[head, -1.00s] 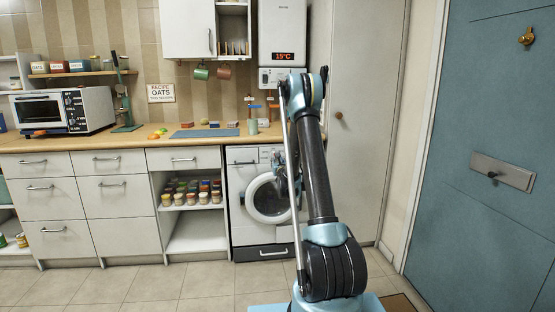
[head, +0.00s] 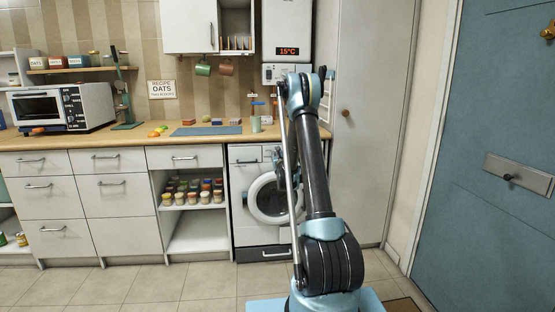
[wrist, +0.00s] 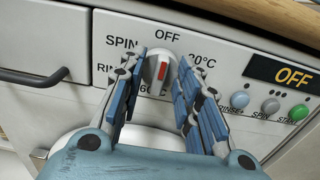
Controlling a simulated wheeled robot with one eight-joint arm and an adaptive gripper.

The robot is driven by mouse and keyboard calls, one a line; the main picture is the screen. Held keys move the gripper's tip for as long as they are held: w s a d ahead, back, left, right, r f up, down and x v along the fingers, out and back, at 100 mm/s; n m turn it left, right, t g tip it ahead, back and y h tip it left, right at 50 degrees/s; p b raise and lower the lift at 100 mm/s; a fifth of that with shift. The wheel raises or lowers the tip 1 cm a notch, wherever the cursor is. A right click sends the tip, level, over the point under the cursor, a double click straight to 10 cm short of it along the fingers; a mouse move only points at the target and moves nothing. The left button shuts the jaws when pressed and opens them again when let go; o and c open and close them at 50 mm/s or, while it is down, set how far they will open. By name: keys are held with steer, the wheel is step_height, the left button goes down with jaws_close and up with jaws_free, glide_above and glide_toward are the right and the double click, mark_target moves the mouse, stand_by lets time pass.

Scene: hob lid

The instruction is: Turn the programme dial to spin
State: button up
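The white programme dial (wrist: 160,70) with a red mark is on the washing machine's panel in the wrist view. Its mark points up, roughly towards OFF. SPIN is printed at its upper left, a temperature at its right. My gripper (wrist: 161,62) is open, with one finger on each side of the dial; I cannot tell whether either finger touches it. In the head view the washing machine (head: 240,210) stands under the counter, and my arm hides part of its front and the dial.
The panel display (wrist: 292,76) reads OFF. Three buttons (wrist: 270,105), grey, blue-grey and green, lie right of the dial. A dark drawer handle (wrist: 35,78) is at the left. The worktop edge (wrist: 285,15) runs just above the panel.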

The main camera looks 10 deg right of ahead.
steer(key=shift+d, duration=0.2)
jaws_close()
steer(key=shift+d, duration=0.1)
